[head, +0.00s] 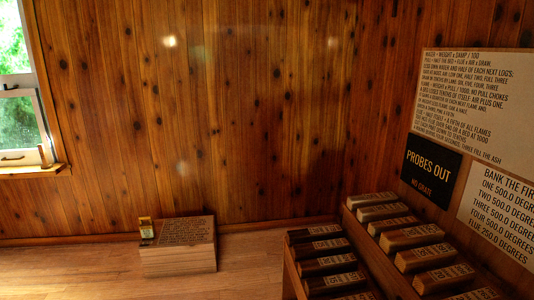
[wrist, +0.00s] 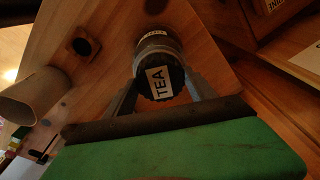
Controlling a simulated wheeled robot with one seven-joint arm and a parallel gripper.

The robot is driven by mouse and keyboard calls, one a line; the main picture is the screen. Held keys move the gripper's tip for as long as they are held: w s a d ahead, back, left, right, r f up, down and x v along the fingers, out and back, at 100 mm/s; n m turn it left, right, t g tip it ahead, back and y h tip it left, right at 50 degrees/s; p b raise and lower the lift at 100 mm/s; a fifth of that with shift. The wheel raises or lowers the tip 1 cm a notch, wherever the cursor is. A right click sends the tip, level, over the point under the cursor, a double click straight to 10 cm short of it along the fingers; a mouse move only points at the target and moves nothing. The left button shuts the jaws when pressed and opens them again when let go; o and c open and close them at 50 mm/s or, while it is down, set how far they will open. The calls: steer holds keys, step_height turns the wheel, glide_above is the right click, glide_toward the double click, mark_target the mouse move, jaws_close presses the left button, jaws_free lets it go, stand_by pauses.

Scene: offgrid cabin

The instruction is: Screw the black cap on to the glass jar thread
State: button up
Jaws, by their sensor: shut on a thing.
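The black cap (wrist: 163,84) carries a white TEA label and faces the wrist camera. My gripper (wrist: 162,78) is shut on it, one grey finger on each side. The glass jar (wrist: 154,40) shows just beyond the cap, in line with it, with a pale label on its side. The cap hides the jar's mouth and thread, so I cannot tell whether the threads are engaged. The cap, jar and gripper are not in the head view.
In the wrist view, a beige cylinder (wrist: 33,97) lies left of the jar, near a small wooden block (wrist: 82,46) with a dark round centre. In the head view, a lettered wooden box (head: 180,245) and a stepped rack (head: 375,245) of wooden blocks stand on the wooden surface.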

steer(key=c, duration=1)
steer(key=shift+f, duration=0.1)
steer(key=shift+f, duration=0.2)
steer(key=shift+a, duration=0.1)
